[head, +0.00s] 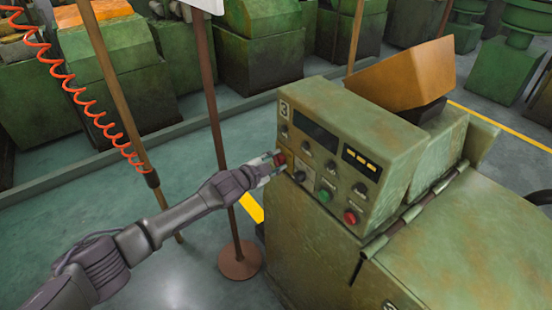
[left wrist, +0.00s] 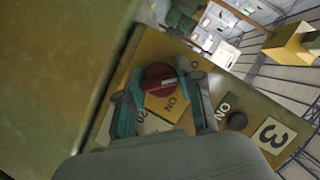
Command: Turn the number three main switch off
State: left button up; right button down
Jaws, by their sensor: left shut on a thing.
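The number three machine's control box (head: 350,130) carries a "3" plate (head: 284,109), which also shows in the left wrist view (left wrist: 272,137). The main switch is a red round knob (left wrist: 158,76) with a pale bar across it, on a yellow plate with an inverted "ON" marking. In the head view the knob (head: 280,159) is at the box's left edge, partly covered by my gripper. My left gripper (head: 272,164) is shut on the knob, with a finger at each side in the left wrist view (left wrist: 160,90). An OFF marking is not readable. My right gripper is out of view.
The panel also has a green button (head: 325,196), a red button (head: 350,216) and several dark knobs. A brown post on a round base (head: 239,260) stands close beside my left arm. A wooden post (head: 118,95) and coiled red hose (head: 70,90) are farther left.

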pick_arm(q)
jog(key=shift+f, duration=0.1)
dwell(0.3)
jog(key=o, duration=1.2)
jog(key=shift+c, duration=0.2)
jog(key=v, duration=1.2)
